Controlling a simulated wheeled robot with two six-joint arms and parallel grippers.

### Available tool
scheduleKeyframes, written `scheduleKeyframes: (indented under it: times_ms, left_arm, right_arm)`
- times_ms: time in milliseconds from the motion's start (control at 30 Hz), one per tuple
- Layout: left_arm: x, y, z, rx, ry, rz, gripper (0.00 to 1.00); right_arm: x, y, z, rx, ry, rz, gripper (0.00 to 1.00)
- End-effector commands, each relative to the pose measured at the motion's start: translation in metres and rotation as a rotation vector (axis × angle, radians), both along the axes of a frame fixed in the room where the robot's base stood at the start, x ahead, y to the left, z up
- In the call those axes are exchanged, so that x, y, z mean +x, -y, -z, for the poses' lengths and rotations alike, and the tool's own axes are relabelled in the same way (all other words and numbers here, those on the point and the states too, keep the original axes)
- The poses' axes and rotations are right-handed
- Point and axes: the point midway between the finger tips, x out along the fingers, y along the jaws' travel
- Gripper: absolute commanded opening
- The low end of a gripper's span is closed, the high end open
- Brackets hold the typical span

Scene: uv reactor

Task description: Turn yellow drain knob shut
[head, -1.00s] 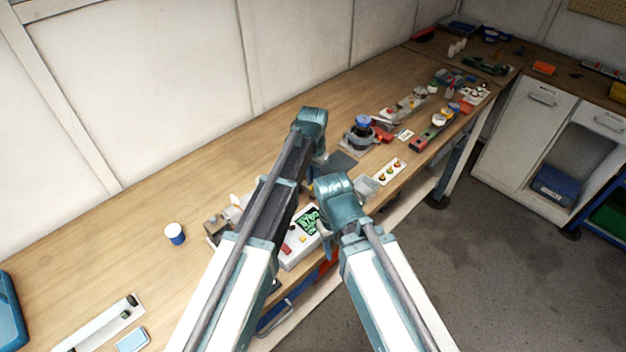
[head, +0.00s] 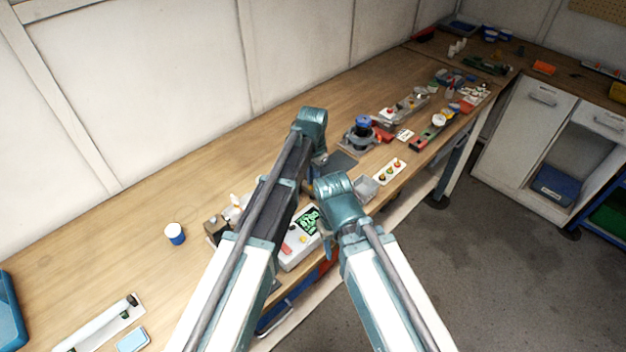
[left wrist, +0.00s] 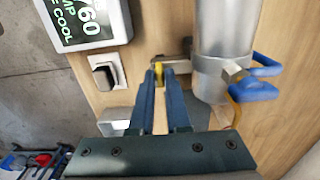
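The yellow drain knob (left wrist: 158,75) shows in the left wrist view at the end of a small metal fitting, left of an upright grey metal cylinder (left wrist: 224,55). My left gripper (left wrist: 159,73) has its two blue fingertips on either side of the knob, closed against it with little gap. The knob looks in line with the fingers. In the head view my arms hide the knob and the left fingertips.
A white control box with a green-lit display (left wrist: 88,18) stands beside the cylinder, with a black rocker switch (left wrist: 104,75) nearby. A blue-handled valve (left wrist: 250,85) is on the cylinder's right. A blue-and-white cup (head: 175,234) stands on the open wooden bench at left.

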Motion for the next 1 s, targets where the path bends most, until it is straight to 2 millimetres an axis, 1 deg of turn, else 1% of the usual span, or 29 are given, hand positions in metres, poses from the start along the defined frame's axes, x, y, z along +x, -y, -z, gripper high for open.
scheduleKeyframes:
  times_ms: [33,100,133,400,567,767,1000]
  left_arm:
    - [0.000,0.000,0.000,0.000,0.000,0.000,0.26]
    - [0.000,0.000,0.000,0.000,0.000,-0.001,0.38]
    - [0.000,0.000,0.000,0.000,0.000,-0.001,0.41]
    - [0.000,0.000,0.000,0.000,0.000,-0.002,0.41]
    - [0.000,0.000,-0.005,0.000,0.000,-0.002,0.41]
    - [0.000,0.000,-0.021,0.000,0.000,-0.002,0.41]
    - [0.000,0.000,-0.055,0.000,0.000,-0.002,0.41]
  right_arm:
    - [0.000,0.000,0.000,0.000,0.000,0.000,0.50]
    - [0.000,0.000,0.000,0.000,0.000,0.000,0.50]
    - [0.000,0.000,0.000,0.000,0.000,0.000,0.50]
    - [0.000,0.000,0.000,0.000,0.000,0.000,0.50]
    - [0.000,0.000,-0.005,0.000,0.000,0.000,0.50]
    - [0.000,0.000,-0.021,0.000,0.000,-0.001,0.50]
    - [0.000,0.000,-0.055,0.000,0.000,-0.001,0.50]
